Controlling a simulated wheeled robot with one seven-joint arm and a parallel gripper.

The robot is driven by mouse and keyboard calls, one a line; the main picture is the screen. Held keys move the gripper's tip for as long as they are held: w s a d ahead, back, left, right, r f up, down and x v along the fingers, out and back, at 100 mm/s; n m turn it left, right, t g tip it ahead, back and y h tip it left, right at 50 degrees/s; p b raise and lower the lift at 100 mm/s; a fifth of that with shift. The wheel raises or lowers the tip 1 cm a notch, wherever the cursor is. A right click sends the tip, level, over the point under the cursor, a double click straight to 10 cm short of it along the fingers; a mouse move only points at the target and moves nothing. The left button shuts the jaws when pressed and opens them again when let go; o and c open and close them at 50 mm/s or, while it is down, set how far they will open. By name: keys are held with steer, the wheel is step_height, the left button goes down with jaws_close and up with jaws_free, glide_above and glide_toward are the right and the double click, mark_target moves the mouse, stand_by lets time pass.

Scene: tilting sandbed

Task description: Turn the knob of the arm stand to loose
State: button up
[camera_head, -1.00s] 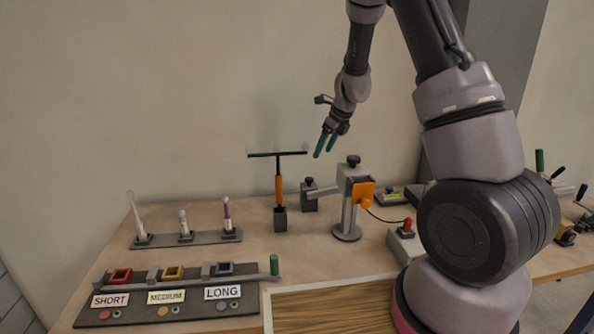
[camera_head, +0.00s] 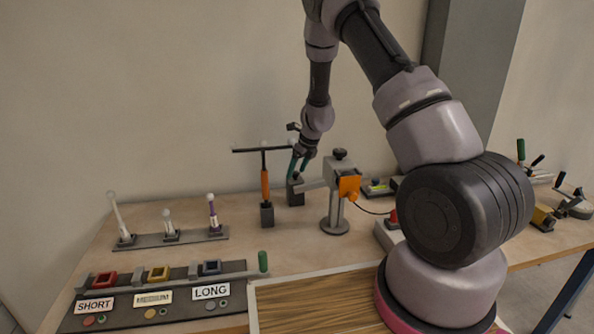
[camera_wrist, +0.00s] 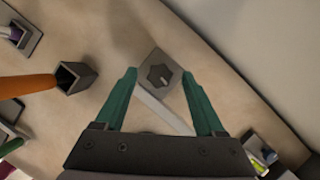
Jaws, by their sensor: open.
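The arm stand (camera_head: 335,208) is a grey post on a round base, with a black knob (camera_head: 340,154) on top and an orange part (camera_head: 349,187) on its right. A light bar (camera_wrist: 165,112) reaches left to a grey block (camera_head: 295,194). In the wrist view the block has a dark knob (camera_wrist: 159,76) on top with a small light mark; I cannot read its setting. My gripper (camera_head: 298,166) is open above this block, its green fingertips (camera_wrist: 160,74) on either side of the knob in the wrist view. I cannot tell if they touch it. In the head view the fingers cover this knob.
A T-shaped tool with an orange handle (camera_head: 265,184) stands in a dark holder (camera_head: 267,215) close left. A rack with several upright pieces (camera_head: 172,237) and a labelled tray (camera_head: 240,292) lie further left. A wood-grained panel (camera_head: 320,300) is in front.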

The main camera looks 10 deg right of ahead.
jaws_close()
steer(key=shift+n, duration=0.3)
steer(key=n, duration=0.1)
steer(key=n+g+y, duration=0.1)
steer(key=n, duration=0.1)
steer(key=shift+w+d+n, duration=0.15)
steer(key=shift+d+n, duration=0.05)
steer(key=shift+n, duration=0.1)
steer(key=n, duration=0.2)
steer(key=n+g, duration=0.1)
steer(key=n, duration=0.1)
steer(key=n+g, duration=0.1)
steer(key=n, duration=0.1)
steer(key=shift+w+y, duration=0.25)
steer(key=shift+y, duration=0.15)
steer(key=n+g, duration=0.1)
steer(key=n, duration=0.2)
steer(key=n+g, duration=0.1)
steer(key=n, duration=0.1)
steer(key=shift+w+n, duration=0.2)
steer(key=shift+n, duration=0.2)
steer(key=shift+w+a+n+g+h, duration=0.1)
steer(key=shift+n+g+h, duration=0.6)
steer(key=shift+n, duration=1.2)
